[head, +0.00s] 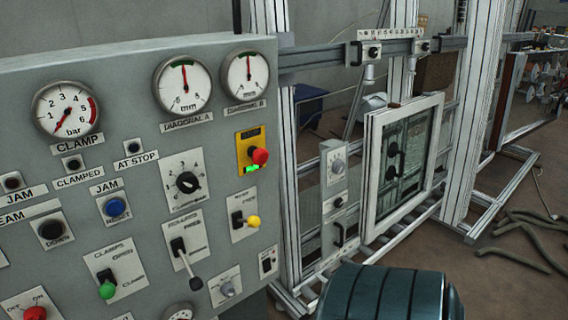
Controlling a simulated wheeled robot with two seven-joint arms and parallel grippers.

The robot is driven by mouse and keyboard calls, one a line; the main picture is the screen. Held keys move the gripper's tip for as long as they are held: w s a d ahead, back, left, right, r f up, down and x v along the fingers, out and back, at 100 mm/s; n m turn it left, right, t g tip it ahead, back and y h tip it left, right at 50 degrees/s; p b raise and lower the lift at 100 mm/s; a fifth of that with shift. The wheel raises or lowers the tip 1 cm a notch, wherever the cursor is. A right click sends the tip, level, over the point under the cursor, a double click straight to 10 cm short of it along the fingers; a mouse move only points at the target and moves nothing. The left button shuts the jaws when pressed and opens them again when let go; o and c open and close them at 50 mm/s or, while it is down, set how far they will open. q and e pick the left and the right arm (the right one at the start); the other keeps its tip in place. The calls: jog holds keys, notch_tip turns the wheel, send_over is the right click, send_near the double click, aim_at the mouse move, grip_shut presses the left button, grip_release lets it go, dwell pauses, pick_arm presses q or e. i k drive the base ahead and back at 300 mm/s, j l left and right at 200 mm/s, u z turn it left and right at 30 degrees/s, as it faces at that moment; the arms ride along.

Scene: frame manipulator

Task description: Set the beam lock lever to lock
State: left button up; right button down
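A grey control panel (135,155) fills the left half of the head view. A lever with a yellow knob (253,221) sits on a white plate at the panel's right side, its knob pointing right; the plate's small text is too blurred to read. A green-knobbed lever (107,290) on the "CLAMPS" plate hangs down. I cannot tell from the labels which lever is the beam lock. Neither gripper is in view.
A red button (260,156) on a yellow plate sits above the yellow-knobbed lever. Gauges (182,84) line the top. A ribbed teal object (385,293) stands low in front, right of the panel. A white-framed window (401,165) stands in the metal frame beyond.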

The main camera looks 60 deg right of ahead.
aim_at(253, 221)
jog(key=z, duration=1.8)
jog(key=k+j+z, duration=0.15)
jog(key=j+z, duration=0.25)
jog(key=k+j+z, duration=0.2)
jog(key=z, duration=0.15)
